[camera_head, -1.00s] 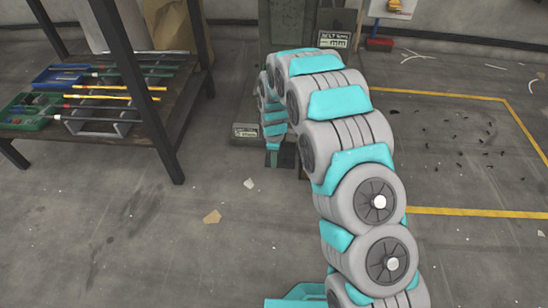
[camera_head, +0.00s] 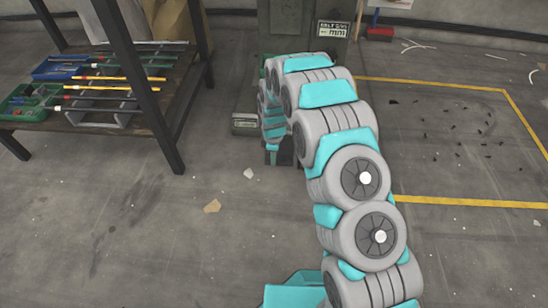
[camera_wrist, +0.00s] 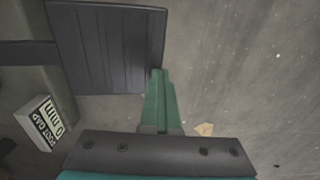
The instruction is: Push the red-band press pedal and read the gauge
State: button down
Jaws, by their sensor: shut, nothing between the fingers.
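The press (camera_head: 290,30) is a grey-green column at the back centre, largely hidden behind my arm. No red band or gauge dial shows in either view. In the wrist view a dark ribbed pedal plate (camera_wrist: 105,50) lies at upper left. My gripper (camera_wrist: 158,72) is shut and empty, its green fingers side by side. Its tips overlap the pedal's lower right corner in the picture; I cannot tell whether they touch it. In the head view my gripper (camera_head: 272,157) is low at the press foot, beside the dark pedal (camera_head: 286,152).
A block labelled in mm (camera_wrist: 42,122) stands beside the pedal; a label plate (camera_head: 332,29) is on the press. A dark shelf (camera_head: 165,95) with rods and trays stands left. Floor in front is clear except small scraps (camera_head: 212,206). Yellow lines (camera_head: 470,202) mark the right.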

jog(key=s+r+p, duration=0.2)
jog(key=s+r, duration=0.1)
jog(key=r, duration=1)
jog(key=shift+r, duration=0.3)
jog(key=shift+r+p, duration=0.1)
jog(key=shift+p, duration=0.2)
jog(key=s+d+r+m+p, duration=0.2)
jog(key=s+d+r+m, duration=0.15)
jog(key=s+r, duration=0.35)
jog(key=s+d+r+m+g+p, duration=0.1)
jog(key=s+d+r+m+p, duration=0.25)
jog(key=r, duration=0.55)
jog(key=s+d+r+m, duration=0.2)
jog(key=s+d+r, duration=0.4)
jog(key=s+r, duration=0.1)
jog(key=s+d+r+m+p, duration=0.2)
jog(key=s+d+r+m, duration=0.1)
jog(key=s, duration=0.7)
jog(key=s+d+r+m+g+p, duration=0.1)
jog(key=s+r+m, duration=0.4)
jog(key=s, duration=0.6)
jog(key=d+r+p, duration=0.1)
jog(key=d, duration=0.1)
jog(key=shift+s+d+r+m+p, duration=0.15)
jog(key=shift+s+d+m+p, duration=0.15)
jog(key=shift+p, duration=0.1)
